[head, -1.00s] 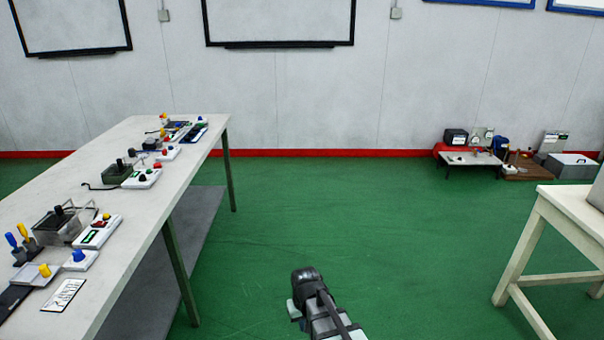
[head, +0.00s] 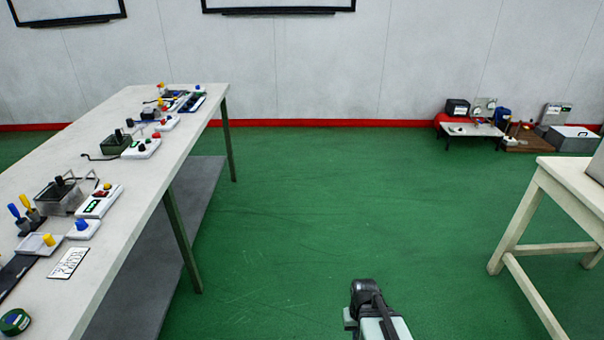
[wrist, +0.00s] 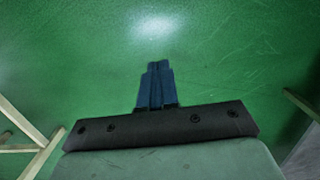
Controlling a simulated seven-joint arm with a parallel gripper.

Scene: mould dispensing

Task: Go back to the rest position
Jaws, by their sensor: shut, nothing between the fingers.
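My gripper shows in the wrist view (wrist: 157,86), its two blue fingers together with nothing between them, over bare green floor. In the head view my arm shows at the bottom, right of centre, over the floor and clear of the tables; the fingers cannot be made out there. No object is held.
A long white workbench (head: 120,190) with several small devices stands on the left. A cream table frame (head: 520,230) stands on the right. A low table (head: 471,130) with equipment is by the far wall. The green floor (head: 300,220) between is clear.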

